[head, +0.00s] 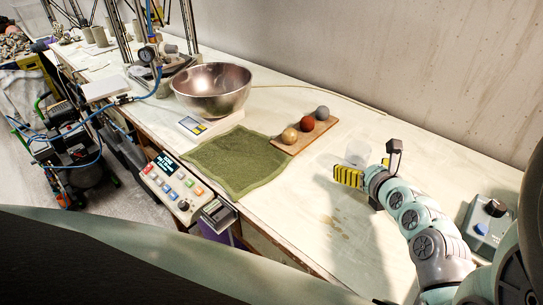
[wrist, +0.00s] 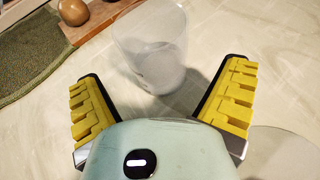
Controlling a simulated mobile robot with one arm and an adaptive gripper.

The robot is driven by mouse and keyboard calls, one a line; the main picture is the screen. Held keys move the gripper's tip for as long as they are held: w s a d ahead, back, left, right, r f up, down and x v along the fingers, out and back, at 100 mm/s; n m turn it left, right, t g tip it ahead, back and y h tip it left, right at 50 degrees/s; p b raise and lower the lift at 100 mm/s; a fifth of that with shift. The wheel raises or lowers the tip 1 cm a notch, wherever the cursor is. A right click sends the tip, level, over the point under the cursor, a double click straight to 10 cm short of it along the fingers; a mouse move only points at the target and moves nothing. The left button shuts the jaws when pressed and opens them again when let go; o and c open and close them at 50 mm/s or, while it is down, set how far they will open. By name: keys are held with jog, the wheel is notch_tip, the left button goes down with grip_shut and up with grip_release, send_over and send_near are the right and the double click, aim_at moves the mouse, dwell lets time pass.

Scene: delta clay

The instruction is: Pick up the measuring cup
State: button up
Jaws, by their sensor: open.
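The measuring cup is a clear, see-through cup (wrist: 150,50) standing upright on the pale bench, in the upper middle of the wrist view. In the head view the cup (head: 357,152) stands just behind my gripper (head: 348,176). In the wrist view my gripper (wrist: 165,100) is open, with one yellow padded finger on each side and the cup ahead of the gap between them. Nothing is held. The cup looks apart from both fingers.
A wooden board (head: 305,136) with three balls lies left of the cup, beside a green cloth (head: 235,160). A metal bowl (head: 212,88) stands on a scale farther back. A blue-grey box with a knob (head: 487,222) is at right. Bench around the cup is clear.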

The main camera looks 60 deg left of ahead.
aim_at(364, 156)
jog(key=shift+x, duration=1.4)
jog(key=shift+s, duration=0.1)
jog(key=shift+c, duration=0.2)
jog(key=c, duration=1.3)
jog(key=shift+r, duration=0.1)
notch_tip(364, 156, up, 4)
jog(key=p, duration=0.4)
jog(key=s+d+p, duration=0.2)
jog(key=s, duration=0.1)
jog(key=s+d+p, duration=0.2)
jog(key=s, duration=0.1)
jog(key=s+d+p, duration=0.2)
jog(key=s, duration=0.2)
jog(key=shift+s+d+r+p, duration=0.15)
jog(key=shift+d+r+p, duration=0.1)
jog(key=shift+d+p, duration=0.1)
jog(key=shift+s+d+r+p, duration=0.15)
jog(key=shift+s+d, duration=0.3)
jog(key=shift+s, duration=0.3)
jog(key=shift+s+d+p, duration=0.15)
jog(key=shift+s+d, duration=0.35)
jog(key=shift+s, duration=0.25)
